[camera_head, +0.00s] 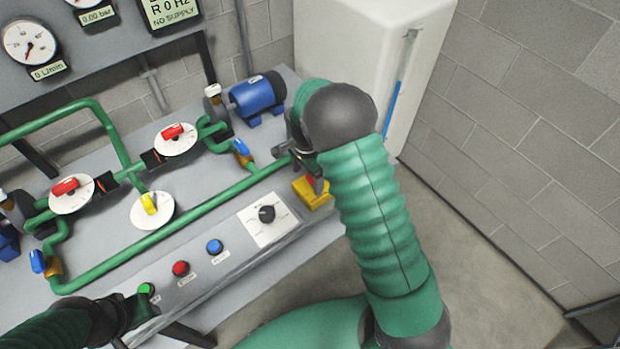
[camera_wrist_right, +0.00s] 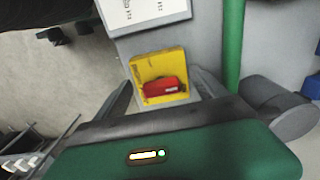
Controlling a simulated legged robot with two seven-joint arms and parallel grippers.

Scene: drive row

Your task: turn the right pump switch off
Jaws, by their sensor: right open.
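The right pump switch is a yellow box with a red handle on the right end of the grey bench; the box (camera_head: 313,197) is partly hidden behind my right arm in the head view. In the right wrist view the box (camera_wrist_right: 140,66) and its red handle (camera_wrist_right: 165,87) show clearly. The handle lies roughly crosswise in that picture. My right gripper (camera_wrist_right: 162,90) is open, with one finger on each side of the box in that view; I see no contact. My left gripper (camera_head: 135,310) is at the bench's front edge by the green button; its fingers are unclear.
A selector knob (camera_head: 266,213), a blue button (camera_head: 214,246), a red button (camera_head: 181,268) and a green button (camera_head: 147,288) line the bench front. A green pipe (camera_head: 180,220) runs behind them. A blue motor (camera_head: 258,94) and white cabinet (camera_head: 350,50) stand behind.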

